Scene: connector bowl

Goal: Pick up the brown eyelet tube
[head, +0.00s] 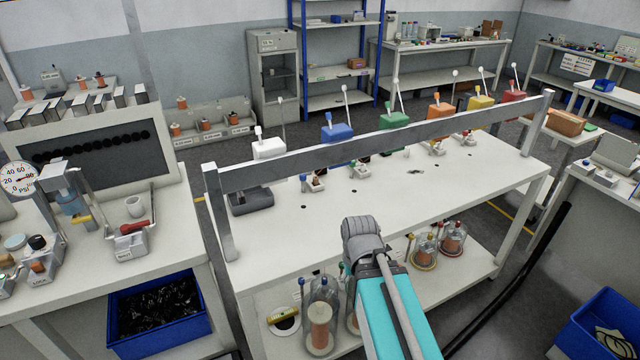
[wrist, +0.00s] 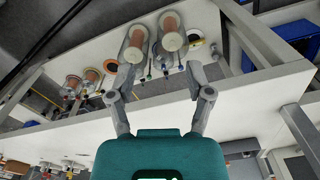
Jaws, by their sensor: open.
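I cannot pick out a brown eyelet tube with certainty in either view. Small brown or copper-coloured pieces sit in little holders on the white bench (head: 420,185), one near the bench's left part (head: 316,181), too small to name surely. My gripper (wrist: 162,48) is open in the wrist view, its two fingers spread with nothing gripped. Beyond and between the fingers are brown-wound spools (wrist: 171,31), seemingly apart from them. In the head view my teal arm reaches over the bench's front edge, and the gripper fingers are hidden.
Glass jars with brown spools (head: 320,325) stand on the bench's lower shelf. A grey metal rail (head: 380,141) spans above the bench top. Coloured boxes, including a blue one (head: 336,131), stand behind it. A blue bin (head: 158,317) is at lower left. Much of the bench top is clear.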

